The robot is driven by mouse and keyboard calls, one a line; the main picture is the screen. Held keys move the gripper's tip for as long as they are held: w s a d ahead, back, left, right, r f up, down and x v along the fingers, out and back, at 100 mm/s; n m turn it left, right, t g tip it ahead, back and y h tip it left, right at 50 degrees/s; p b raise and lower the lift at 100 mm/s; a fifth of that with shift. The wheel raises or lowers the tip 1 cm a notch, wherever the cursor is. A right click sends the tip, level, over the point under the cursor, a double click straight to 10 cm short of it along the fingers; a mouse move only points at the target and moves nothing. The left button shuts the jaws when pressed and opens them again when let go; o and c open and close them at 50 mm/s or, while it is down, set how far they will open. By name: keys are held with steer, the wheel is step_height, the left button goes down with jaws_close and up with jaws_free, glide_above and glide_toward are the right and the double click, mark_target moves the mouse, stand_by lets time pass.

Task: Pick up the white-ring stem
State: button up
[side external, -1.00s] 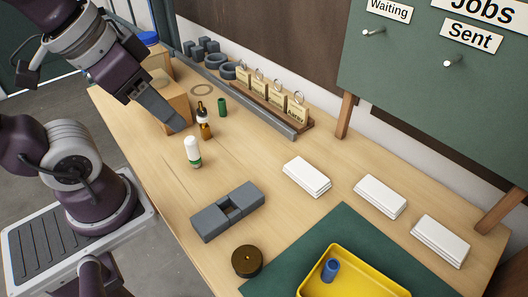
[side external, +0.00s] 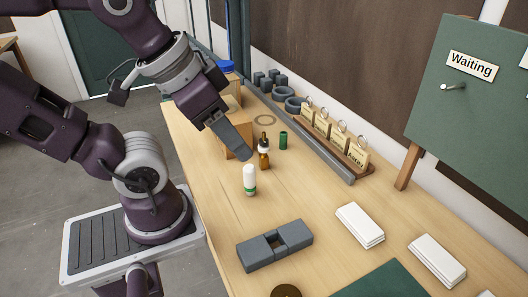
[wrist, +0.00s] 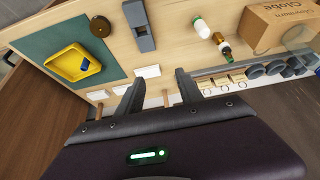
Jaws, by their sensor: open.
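I cannot pick out a stem with a white ring for certain in these views. A dark blue cylinder in the wrist view (wrist: 83,65) lies in the yellow tray (wrist: 58,69). A dark green cylinder (side external: 283,140) stands upright behind the brown dropper bottle (side external: 264,159). A white-topped bottle with a green band (side external: 249,178) stands in front of them. My gripper (side external: 241,150) hangs over the bench at the bottles' left in the side view. In the wrist view my gripper (wrist: 160,80) shows two spread fingers with nothing between them.
A grey slotted block (side external: 275,245), white stacks (side external: 360,224) and a brown disc (side external: 286,291) lie on the bench. A tag rack (side external: 335,140) and grey rings (side external: 294,104) line the back. A cardboard box (wrist: 281,23) stands beside the bottles. Bare wood lies between bottles and block.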

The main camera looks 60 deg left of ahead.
steer(key=shift+o, duration=0.5)
step_height(320, 180, up, 5)
steer(key=m+g+y, duration=0.6)
steer(key=m+y, duration=0.8)
steer(key=m, duration=0.4)
glide_above(262, 154)
steer(key=w+d, duration=0.1)
steer(key=d, duration=0.3)
steer(key=f, duration=2.8)
steer(key=shift+s+a, duration=0.1)
steer(key=shift+a, duration=0.15)
steer(key=shift+h, duration=0.3)
steer(key=x, duration=0.7)
steer(key=shift+f, duration=0.2)
jaws_close()
